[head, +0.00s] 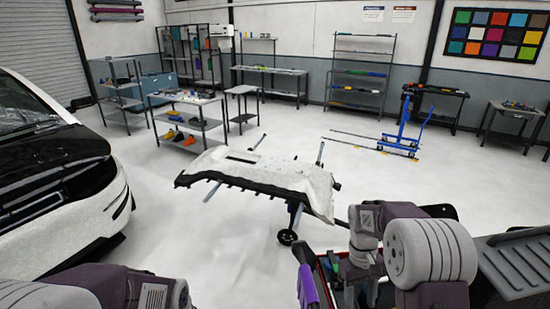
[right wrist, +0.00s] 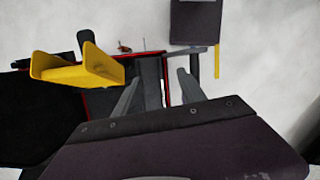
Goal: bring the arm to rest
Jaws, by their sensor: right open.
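My right gripper (right wrist: 160,78) is open in the right wrist view, its two grey fingers apart with nothing between them. It is over a dark tray with a red rim (right wrist: 148,54). In the head view my right arm comes in at the lower right, over the red-edged cart (head: 322,268); its fingers are hard to make out there. My left arm shows at the lower left corner of the head view, with its gripper out of the picture.
A yellow holder (right wrist: 75,74) stands beside the right gripper. A white bumper-like panel (head: 270,172) lies on a wheeled stand ahead. A white car (head: 60,170) is at the left. Shelves and a blue trolley (head: 402,135) stand farther back, with open floor between.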

